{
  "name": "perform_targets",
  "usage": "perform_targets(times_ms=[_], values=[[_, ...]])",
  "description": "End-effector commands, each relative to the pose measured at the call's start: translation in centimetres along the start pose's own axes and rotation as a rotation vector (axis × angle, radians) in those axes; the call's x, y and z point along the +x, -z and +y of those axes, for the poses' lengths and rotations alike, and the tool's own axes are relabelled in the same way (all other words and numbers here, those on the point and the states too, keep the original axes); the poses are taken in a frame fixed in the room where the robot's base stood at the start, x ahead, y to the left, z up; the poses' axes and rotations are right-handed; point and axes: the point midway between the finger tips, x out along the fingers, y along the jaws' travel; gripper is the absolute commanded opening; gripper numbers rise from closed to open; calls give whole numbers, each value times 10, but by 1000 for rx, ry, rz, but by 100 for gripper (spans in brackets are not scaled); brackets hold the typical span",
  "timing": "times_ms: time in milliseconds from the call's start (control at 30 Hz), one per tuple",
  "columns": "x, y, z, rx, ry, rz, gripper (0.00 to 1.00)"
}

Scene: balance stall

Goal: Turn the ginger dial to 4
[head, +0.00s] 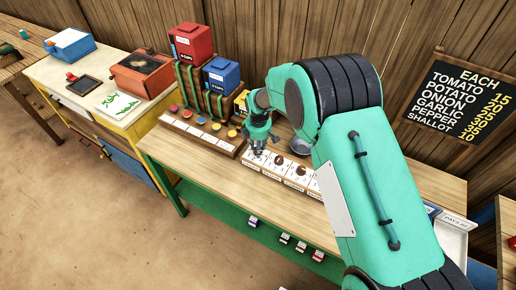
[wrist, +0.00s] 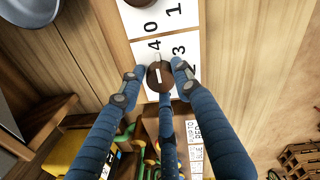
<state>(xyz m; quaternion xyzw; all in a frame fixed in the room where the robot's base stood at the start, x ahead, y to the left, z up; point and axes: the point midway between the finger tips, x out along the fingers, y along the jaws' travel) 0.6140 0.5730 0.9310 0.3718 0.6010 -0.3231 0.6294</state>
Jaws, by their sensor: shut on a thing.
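My gripper (head: 258,148) reaches down to the leftmost of a row of white number cards on the wooden counter. In the wrist view my blue-padded gripper (wrist: 160,75) is shut on a round brown dial (wrist: 158,77) with a white pointer line. The line runs roughly up and down in the picture, in line with the 4 just above the dial. The 3 and 2 show to the right on the same white card (wrist: 190,45). In the head view this dial is mostly hidden by the fingers. Its name label is too small to read.
Other brown dials (head: 280,160) sit on the cards to the right. A metal bowl (head: 300,147) stands behind them. A wooden rack with coloured buttons (head: 216,127) and red and blue boxes (head: 221,75) is at the left. A price board (head: 460,100) stands at the right.

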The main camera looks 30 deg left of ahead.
Motion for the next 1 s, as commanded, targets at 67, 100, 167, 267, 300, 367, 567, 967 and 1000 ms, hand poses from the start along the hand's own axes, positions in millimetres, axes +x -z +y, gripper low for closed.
perform_targets(times_ms=[67,100,167,267,300,367,567,967,1000], values=[[6,-6,-6,2,13,-7,7],[6,-6,-6,2,13,-6,41],[5,-6,-5,2,12,-6,50],[4,-4,-4,1,9,-4,50],[4,-4,-4,1,8,-4,50],[3,-3,-3,1,7,-3,50],[1,-2,-1,1,3,-2,50],[-36,-1,0,1,0,-1,50],[-42,-1,0,1,1,-1,50]])
